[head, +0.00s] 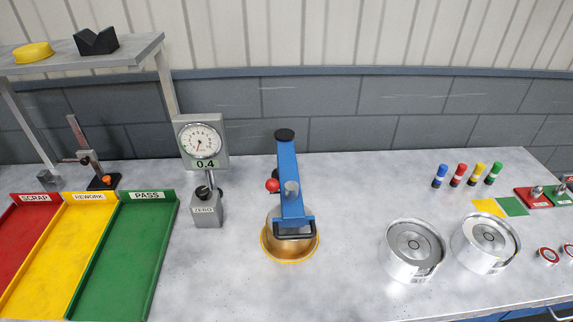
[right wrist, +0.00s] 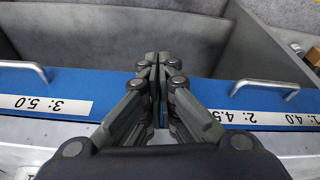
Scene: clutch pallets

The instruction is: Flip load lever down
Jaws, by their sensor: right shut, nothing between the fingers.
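A blue press-like fixture (head: 288,170) stands mid-table in the head view. A red ball knob (head: 272,185) sticks out on its left side and looks like the end of a lever. The lever's rod is mostly hidden, so I cannot tell its exact angle. A black cap tops the fixture and a black bar crosses its front, above a gold round base (head: 268,247). My right gripper (right wrist: 157,58) is shut and empty in the right wrist view, over blue drawer fronts and away from the fixture. Neither gripper shows in the head view.
A dial gauge (head: 201,140) reading 0.4 stands left of the fixture, beside red, yellow and green trays (head: 120,255). Two silver cylinders (head: 412,262) (head: 485,250) stand to the right. Drawer handles (right wrist: 267,87) stick out near my right gripper. The tabletop in front is clear.

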